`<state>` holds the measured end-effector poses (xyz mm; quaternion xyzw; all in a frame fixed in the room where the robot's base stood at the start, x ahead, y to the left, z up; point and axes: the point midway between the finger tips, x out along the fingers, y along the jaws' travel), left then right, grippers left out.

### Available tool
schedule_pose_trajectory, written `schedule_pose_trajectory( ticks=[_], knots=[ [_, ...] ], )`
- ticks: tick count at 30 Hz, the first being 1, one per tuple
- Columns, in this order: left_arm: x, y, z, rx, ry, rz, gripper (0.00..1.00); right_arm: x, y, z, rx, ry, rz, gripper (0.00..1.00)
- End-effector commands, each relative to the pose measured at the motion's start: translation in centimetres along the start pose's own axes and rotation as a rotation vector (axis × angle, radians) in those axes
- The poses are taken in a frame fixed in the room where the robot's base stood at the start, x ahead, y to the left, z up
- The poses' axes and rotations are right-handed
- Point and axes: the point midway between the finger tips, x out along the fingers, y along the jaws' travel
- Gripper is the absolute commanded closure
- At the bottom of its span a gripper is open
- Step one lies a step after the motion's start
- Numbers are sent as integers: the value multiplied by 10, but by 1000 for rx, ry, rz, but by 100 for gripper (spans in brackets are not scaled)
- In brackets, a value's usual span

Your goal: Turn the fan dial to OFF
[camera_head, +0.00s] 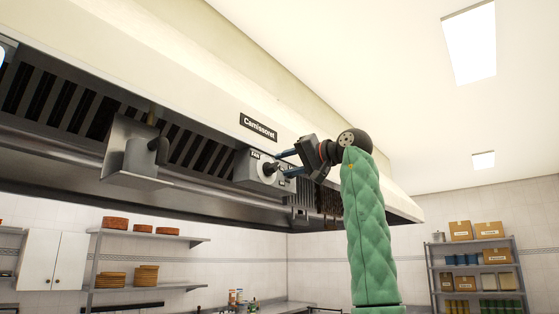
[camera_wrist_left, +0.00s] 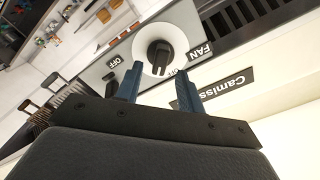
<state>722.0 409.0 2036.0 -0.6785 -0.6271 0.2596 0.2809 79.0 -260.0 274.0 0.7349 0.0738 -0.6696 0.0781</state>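The fan dial (camera_wrist_left: 158,52) is a black knob on a round white plate, set in a grey control panel (camera_head: 246,172) under the hood's brand plate. In the left wrist view, the label FAN is beside it, an OFF label (camera_wrist_left: 114,62) is on one side and another partly hidden label is near the right finger. The dial also shows in the head view (camera_head: 269,169), just left of the fingertips. My left gripper (camera_head: 284,161) is open, with its two blue fingers (camera_wrist_left: 160,85) apart and pointing at the dial. The knob appears beyond the fingertips; contact cannot be told. My right gripper is not in view.
The range hood (camera_head: 200,70) runs across the view, with a slatted underside and a metal box (camera_head: 130,160) hanging to the left. Wall shelves (camera_head: 150,236) and a storage rack (camera_head: 470,265) stand far behind. The air right of my arm is clear.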

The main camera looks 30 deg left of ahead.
Motion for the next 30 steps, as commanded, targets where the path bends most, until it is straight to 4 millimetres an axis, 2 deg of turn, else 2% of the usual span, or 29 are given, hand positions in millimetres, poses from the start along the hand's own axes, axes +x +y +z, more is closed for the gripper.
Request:
schedule_pose_trajectory(
  ticks=[1, 6, 15, 16, 21, 22, 30],
  knots=[
    [8, -2, -3, 2, -2, -1, 62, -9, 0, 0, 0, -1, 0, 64],
    [26, -1, -2, 1, -1, -1, 62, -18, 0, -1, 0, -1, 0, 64],
    [31, 1, 0, 1, 0, 0, 62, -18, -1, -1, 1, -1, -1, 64],
    [31, 1, 0, 1, 0, 0, 64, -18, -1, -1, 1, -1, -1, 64],
    [30, 1, 0, 1, 0, 0, 97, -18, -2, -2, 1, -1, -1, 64],
    [30, 1, 0, 1, 0, 0, 100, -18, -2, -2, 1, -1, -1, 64],
    [31, 1, 1, -16, 0, 0, 100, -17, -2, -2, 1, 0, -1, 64]
  ],
)
